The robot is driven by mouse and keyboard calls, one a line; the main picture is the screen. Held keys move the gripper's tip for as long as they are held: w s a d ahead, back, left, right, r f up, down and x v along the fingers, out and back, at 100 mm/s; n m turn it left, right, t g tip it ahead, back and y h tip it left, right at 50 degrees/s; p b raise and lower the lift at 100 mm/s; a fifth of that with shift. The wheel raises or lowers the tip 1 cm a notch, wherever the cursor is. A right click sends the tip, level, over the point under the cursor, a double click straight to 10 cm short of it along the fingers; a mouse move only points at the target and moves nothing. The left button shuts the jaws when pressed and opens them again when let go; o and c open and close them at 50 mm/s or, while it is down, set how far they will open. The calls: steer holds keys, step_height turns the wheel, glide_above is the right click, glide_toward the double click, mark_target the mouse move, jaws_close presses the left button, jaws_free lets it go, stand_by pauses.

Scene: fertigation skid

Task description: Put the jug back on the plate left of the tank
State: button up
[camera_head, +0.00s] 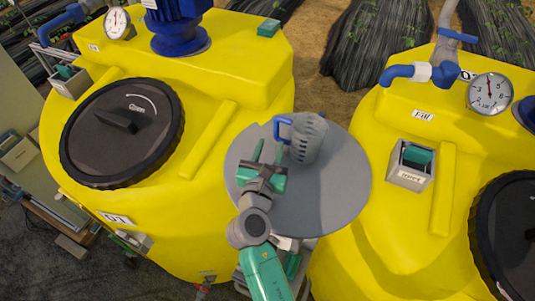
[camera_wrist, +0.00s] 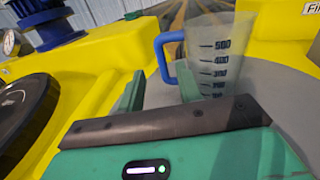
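The jug (camera_head: 308,138) is a clear grey measuring cup with a blue handle on its left side. It appears upright on the round grey plate (camera_head: 335,190) between the two yellow tanks. In the wrist view the jug (camera_wrist: 218,50) shows its dark scale marks, and my gripper hides its base. My gripper (camera_head: 268,150) is over the plate, left of and nearer than the jug, with its green fingers apart. In the wrist view, the handle appears above the gap between the fingers (camera_wrist: 160,88). Nothing is held; I cannot tell whether a finger touches the jug.
The left yellow tank (camera_head: 235,75) has a black lid (camera_head: 122,130), a gauge (camera_head: 117,23) and a blue motor (camera_head: 180,25). The right tank (camera_head: 385,225) carries a blue-handled fill pipe (camera_head: 405,72), a gauge (camera_head: 490,93) and a green rocker switch (camera_head: 413,160). The plate's right part is bare.

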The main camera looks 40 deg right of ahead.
steer(key=shift+v, duration=1.5)
steer(key=shift+w, duration=0.1)
steer(key=a+r+m+t+y, duration=0.1)
steer(key=a+r+m+t, duration=0.1)
steer(key=a+r+m, duration=0.45)
steer(key=a+r+m+t+y, duration=0.15)
steer(key=r+m, duration=0.25)
steer(key=r, duration=0.5)
steer(key=a+r+m+t+y, duration=0.1)
steer(key=a+r+m+t, duration=0.3)
steer(key=r, duration=0.3)
steer(key=s+a+r+m+t+y+p, duration=0.1)
steer(key=s+a+r+m+y, duration=0.2)
steer(key=r, duration=0.5)
steer(key=s+a+r+m+t+y+p, duration=0.1)
steer(key=s+a+r+m+y, duration=0.3)
steer(key=r, duration=0.4)
steer(key=s+a+r+m+t+y+p, duration=0.2)
steer(key=s+a+r+m+t+y, duration=0.1)
steer(key=a+r, duration=0.4)
steer(key=shift+s+r+m, duration=0.4)
steer(key=shift+s+m, duration=0.5)
steer(key=shift+m, duration=0.05)
